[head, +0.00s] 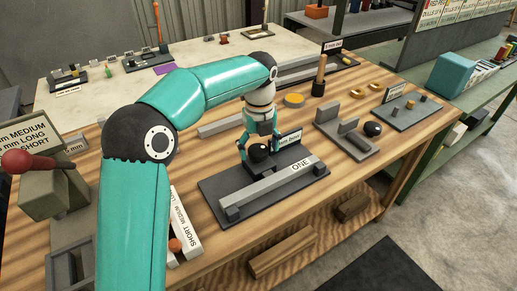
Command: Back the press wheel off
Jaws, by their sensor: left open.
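My left gripper (258,144) points down over a dark plate fixture (240,177), with its fingers on either side of a black round wheel (258,153). The gripper is open; I cannot tell whether the fingers touch the wheel. The wheel sits at the back of the fixture, partly hidden by the fingers. A grey bar (277,186) marked ONE lies across the front of the fixture on small end blocks. A small white label stands behind it. My right gripper is not in view.
On the wooden bench, a grey vise-like block (347,138) and a black ball (372,129) stand to the right. A yellow disc (294,100) lies behind my gripper. White label strips lie beside my arm.

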